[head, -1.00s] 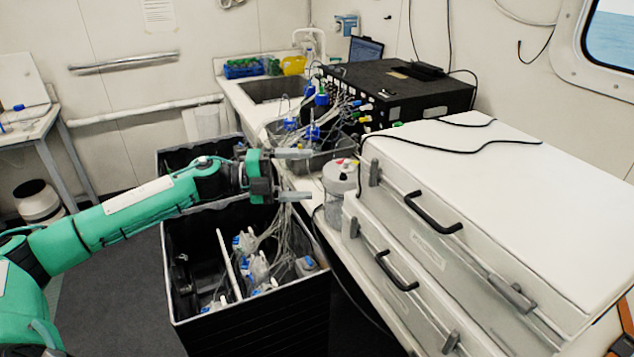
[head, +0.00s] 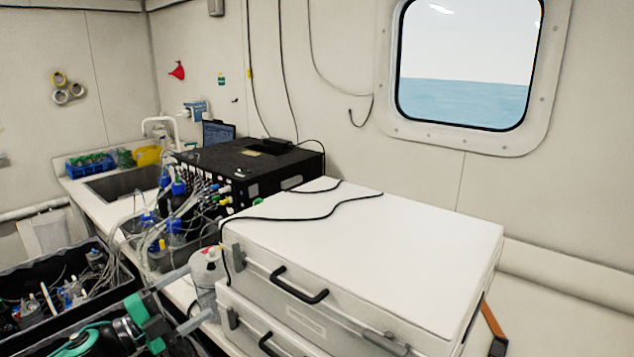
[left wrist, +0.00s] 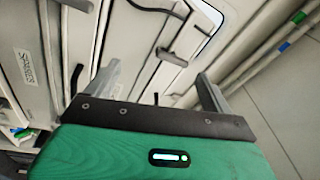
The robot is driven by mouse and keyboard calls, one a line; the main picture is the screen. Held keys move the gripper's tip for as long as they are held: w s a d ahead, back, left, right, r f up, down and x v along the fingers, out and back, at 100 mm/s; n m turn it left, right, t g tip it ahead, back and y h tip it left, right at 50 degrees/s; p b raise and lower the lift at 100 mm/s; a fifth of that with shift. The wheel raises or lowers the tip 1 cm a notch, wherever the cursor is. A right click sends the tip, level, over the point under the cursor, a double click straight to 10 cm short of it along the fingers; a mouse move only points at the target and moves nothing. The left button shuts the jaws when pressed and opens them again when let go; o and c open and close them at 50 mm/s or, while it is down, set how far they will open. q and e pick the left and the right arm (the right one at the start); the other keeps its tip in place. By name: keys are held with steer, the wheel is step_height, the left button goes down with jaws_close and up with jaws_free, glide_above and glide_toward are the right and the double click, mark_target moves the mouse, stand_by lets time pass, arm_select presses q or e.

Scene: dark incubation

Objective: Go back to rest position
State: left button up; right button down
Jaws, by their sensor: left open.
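My left gripper (head: 192,296) is at the lower left of the head view, with its green body and two grey fingers. The fingers are spread apart with nothing between them. They point towards the bench, near a clear jar with a light lid (head: 205,266) and the front of the white cases. In the left wrist view the same gripper (left wrist: 160,88) shows both fingers apart and empty, with case latches and handles beyond. My right gripper is not in view.
Stacked white cases (head: 400,235) with black handles fill the middle. A black crate (head: 25,275) with tubing and bottles stands at left. A black instrument box (head: 262,165), tubed bottles and a sink (head: 115,185) are behind. A window (head: 465,65) is on the wall.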

arm_select(q)
steer(key=s+d+f+n+g+y, duration=0.1)
steer(key=s+f+n+y, duration=0.55)
steer(key=f+n, duration=0.25)
steer(key=s+d+f+n+y, duration=0.1)
steer(key=s+f+n+y, duration=0.6)
steer(key=f, duration=0.3)
steer(key=s+d+f+n+g, duration=0.1)
steer(key=s+f+n+g, duration=0.3)
steer(key=s, duration=0.6)
steer(key=s+d+f+n+g, duration=0.15)
steer(key=s+f+g, duration=0.3)
steer(key=s, duration=0.45)
step_height(320, 180, down, 30)
steer(key=r+g, duration=0.1)
steer(key=g, duration=0.1)
steer(key=s+a+f, duration=0.2)
steer(key=s+f, duration=0.8)
steer(key=s+a+f+g, duration=0.1)
steer(key=s+a+f, duration=0.1)
steer(key=s+f, duration=0.8)
steer(key=shift+s+f, duration=0.2)
steer(key=shift+f, duration=0.45)
